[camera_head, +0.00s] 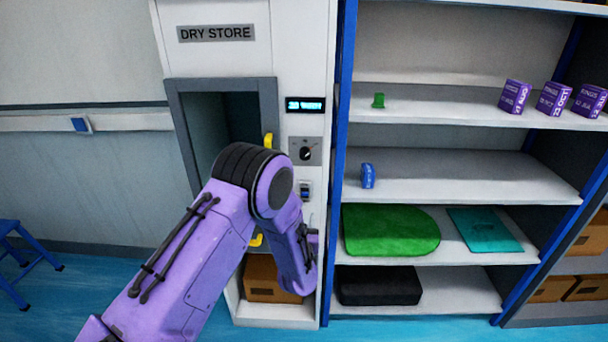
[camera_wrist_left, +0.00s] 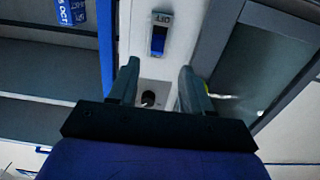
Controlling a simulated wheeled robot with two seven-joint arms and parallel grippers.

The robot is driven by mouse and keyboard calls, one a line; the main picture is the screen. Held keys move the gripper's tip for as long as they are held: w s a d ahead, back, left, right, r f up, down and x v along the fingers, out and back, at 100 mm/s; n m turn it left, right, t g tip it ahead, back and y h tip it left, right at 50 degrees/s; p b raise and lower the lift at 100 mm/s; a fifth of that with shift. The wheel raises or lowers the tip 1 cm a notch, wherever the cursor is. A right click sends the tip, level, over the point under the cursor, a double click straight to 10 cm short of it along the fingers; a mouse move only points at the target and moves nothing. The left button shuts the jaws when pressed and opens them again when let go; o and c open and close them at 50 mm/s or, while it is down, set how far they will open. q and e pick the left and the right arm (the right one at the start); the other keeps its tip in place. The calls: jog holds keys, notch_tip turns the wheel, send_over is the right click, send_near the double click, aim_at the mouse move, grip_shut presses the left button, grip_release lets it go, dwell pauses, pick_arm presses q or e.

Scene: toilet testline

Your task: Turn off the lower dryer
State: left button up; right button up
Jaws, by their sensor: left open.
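The white dryer cabinet (camera_head: 290,72) is labelled DRY STORE. Its front has a lit display (camera_head: 305,105), a dark knob (camera_head: 306,153) and a small rocker switch (camera_head: 306,190). My left arm covers much of the cabinet's lower part, so the lower controls are hidden in the head view. My left gripper (camera_head: 312,236) is low, in front of the cabinet's right strip. In the left wrist view, my left gripper (camera_wrist_left: 157,70) is open and empty. A blue switch (camera_wrist_left: 158,40) with a label shows beyond the fingertips; a small black round part (camera_wrist_left: 148,98) shows between the fingers.
Yellow handles (camera_head: 268,141) sit on the cabinet doors. A blue-framed shelf unit (camera_head: 346,90) stands close on the right, holding a green mat (camera_head: 390,229) and several small boxes. A blue stool (camera_head: 18,255) is at far left. The floor between is clear.

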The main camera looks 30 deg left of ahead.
aim_at(304, 195)
pick_arm(q)
jog(key=shift+y, duration=0.3)
jog(key=p+x, duration=0.1)
jog(key=x, duration=0.2)
jog(key=r+x, duration=0.1)
jog(key=x, duration=0.3)
jog(key=p+x, duration=0.1)
jog(key=x, duration=0.3)
jog(key=shift+w+d+r+p, duration=0.1)
jog(key=shift+w+r+p, duration=0.2)
grip_shut()
